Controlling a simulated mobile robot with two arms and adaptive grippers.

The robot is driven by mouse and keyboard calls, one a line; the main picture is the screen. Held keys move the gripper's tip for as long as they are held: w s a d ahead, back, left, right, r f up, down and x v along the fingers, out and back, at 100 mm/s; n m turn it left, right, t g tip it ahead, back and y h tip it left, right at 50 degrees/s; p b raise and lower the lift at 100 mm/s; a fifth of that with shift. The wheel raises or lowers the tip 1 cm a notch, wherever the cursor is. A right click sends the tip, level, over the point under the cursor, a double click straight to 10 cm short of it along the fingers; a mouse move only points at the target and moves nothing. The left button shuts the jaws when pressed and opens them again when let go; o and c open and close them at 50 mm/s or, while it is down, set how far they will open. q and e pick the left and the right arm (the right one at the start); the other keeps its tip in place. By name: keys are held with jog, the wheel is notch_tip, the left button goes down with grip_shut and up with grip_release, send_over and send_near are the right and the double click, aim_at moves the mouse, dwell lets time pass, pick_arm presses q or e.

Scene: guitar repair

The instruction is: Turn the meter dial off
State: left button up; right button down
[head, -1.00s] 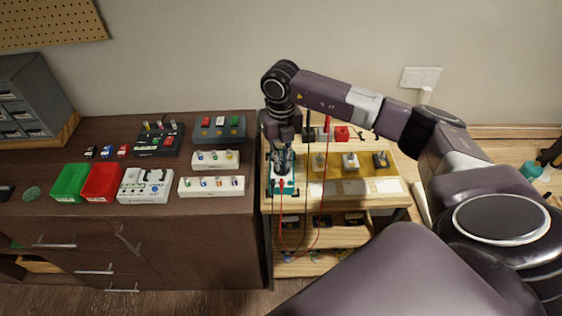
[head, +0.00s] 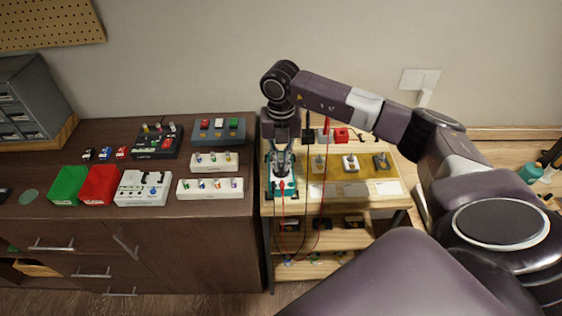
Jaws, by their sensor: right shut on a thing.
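The meter (head: 284,187) is a teal-edged box with a pale face at the left end of the light wooden cart top. Red and black leads hang from its front. My right gripper (head: 282,168) points down over the meter and is shut on its dial, which the fingers mostly hide. I cannot read the dial's setting. My left gripper is not in view.
Several switches, one of them on a white block (head: 351,163), stand on a yellow board right of the meter. The dark cabinet (head: 225,208) at left holds red (head: 101,202) and green (head: 52,199) bins.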

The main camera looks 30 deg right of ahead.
aim_at(281, 167)
jog(key=c, duration=2)
grip_release()
jog(key=shift+c, duration=0.2)
jog(key=shift+r, duration=0.1)
notch_tip(281, 167, up, 12)
